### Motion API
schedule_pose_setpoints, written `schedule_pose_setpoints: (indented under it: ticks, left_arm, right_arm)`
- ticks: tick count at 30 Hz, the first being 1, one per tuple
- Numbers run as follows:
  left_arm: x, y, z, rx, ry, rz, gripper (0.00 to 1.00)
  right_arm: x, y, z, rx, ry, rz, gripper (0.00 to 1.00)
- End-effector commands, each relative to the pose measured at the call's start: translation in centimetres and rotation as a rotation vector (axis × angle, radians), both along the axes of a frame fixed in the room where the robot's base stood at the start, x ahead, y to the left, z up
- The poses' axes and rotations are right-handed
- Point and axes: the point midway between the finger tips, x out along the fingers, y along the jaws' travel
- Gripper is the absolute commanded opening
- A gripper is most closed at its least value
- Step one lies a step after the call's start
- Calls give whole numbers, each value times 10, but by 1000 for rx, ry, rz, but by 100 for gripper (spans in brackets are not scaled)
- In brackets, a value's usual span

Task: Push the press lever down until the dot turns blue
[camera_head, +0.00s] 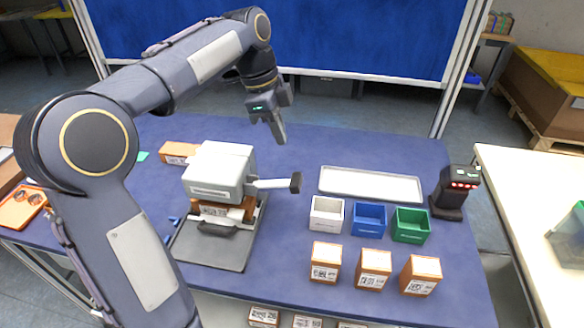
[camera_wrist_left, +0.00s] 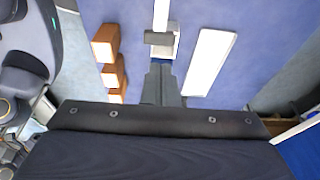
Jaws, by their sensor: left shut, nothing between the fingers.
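The press (camera_head: 218,172) is a pale grey block over a dark base plate, at the left-centre of the table. Its pale press lever (camera_head: 268,184) sticks out to the right, roughly level, with a dark knob (camera_head: 295,183) at its end. My left gripper (camera_head: 279,138) is shut and empty, pointing down above the lever, apart from it in the head view. In the left wrist view the shut fingers (camera_wrist_left: 162,88) lie just below the dark knob (camera_wrist_left: 158,38) in the picture. I cannot make out the dot in either view. My right gripper is not in view.
A brown box (camera_head: 219,212) sits inside the press. White (camera_head: 327,214), blue (camera_head: 369,220) and green (camera_head: 410,225) bins stand right of the lever, with a tray (camera_head: 370,184) behind and boxes (camera_head: 373,269) in front. A scanner (camera_head: 454,190) stands at the right edge.

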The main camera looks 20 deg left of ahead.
Motion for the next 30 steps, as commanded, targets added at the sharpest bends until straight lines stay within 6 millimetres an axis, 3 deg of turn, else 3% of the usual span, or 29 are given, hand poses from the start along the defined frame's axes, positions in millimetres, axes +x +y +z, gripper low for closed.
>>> schedule_pose_setpoints:
  ticks: [6, 13, 19, 30]
  left_arm:
    - [2, -12, -48, 0, 4, 0, 0]
    - [5, -22, -84, 0, 3, -1, 0]
    - [6, -25, -98, 0, 1, 0, 0]
    - [6, -26, -99, 0, 0, 0, 0]
  right_arm:
    - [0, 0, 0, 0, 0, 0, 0]
    - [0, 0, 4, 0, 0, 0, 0]
    - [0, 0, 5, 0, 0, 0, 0]
    - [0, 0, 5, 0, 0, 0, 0]
